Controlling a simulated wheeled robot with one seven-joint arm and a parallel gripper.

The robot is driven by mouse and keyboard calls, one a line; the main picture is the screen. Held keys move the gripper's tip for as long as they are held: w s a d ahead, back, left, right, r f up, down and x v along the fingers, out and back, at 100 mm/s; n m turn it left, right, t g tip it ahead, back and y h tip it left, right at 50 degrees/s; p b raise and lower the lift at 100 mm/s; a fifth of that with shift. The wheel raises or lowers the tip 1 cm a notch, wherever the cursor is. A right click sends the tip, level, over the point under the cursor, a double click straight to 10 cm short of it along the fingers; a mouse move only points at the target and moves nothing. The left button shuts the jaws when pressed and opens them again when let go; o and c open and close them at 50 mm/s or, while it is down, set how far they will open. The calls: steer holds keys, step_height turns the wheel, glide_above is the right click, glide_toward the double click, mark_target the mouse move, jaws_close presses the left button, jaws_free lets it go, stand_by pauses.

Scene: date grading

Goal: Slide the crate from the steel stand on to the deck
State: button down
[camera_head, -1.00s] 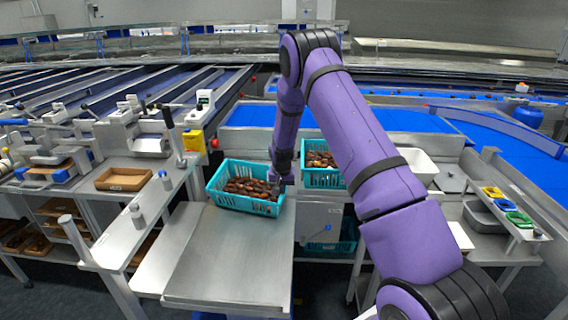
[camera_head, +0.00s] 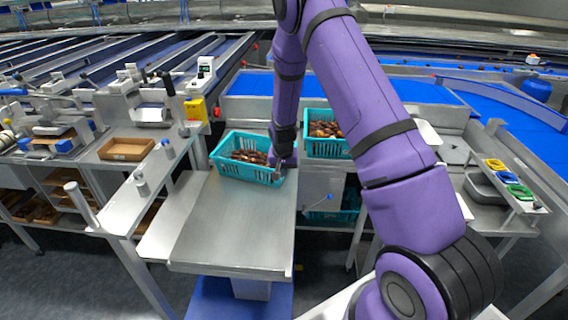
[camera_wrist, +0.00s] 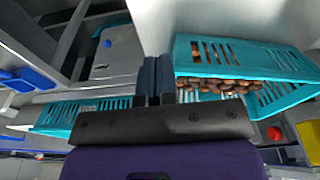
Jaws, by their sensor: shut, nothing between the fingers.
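A turquoise slotted crate (camera_head: 232,168) holding brown dates sits at the far end of a flat steel surface (camera_head: 230,225) with a post and blue base below. The far part of its support is hidden, so I cannot tell where stand and deck meet. My gripper (camera_head: 279,168) is at the crate's right end, near its front corner. In the wrist view my gripper (camera_wrist: 156,78) has its dark fingers together, empty, beside the wall of the crate (camera_wrist: 290,95). I cannot tell whether they touch it.
Another date-filled turquoise crate (camera_head: 325,150) stands just right, partly behind my arm. A bench with a cardboard tray (camera_head: 126,149) is at left, and a narrow steel shelf (camera_head: 135,200) borders the surface. The near part of the surface is clear.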

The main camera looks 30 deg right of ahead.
steer(key=shift+w+a+m, duration=1.15)
steer(key=shift+a+m, duration=0.55)
steer(key=shift+m, duration=0.8)
steer(key=shift+h, duration=0.3)
steer(key=w+d, duration=0.2)
steer(key=d, duration=0.1)
steer(key=w+d, duration=0.2)
steer(key=d, duration=0.1)
steer(key=w+d, duration=0.2)
steer(key=d, duration=0.2)
steer(key=shift+w, duration=0.25)
steer(key=shift+f, duration=0.55)
steer(key=shift+s+f, duration=0.1)
steer(key=shift+f, duration=0.05)
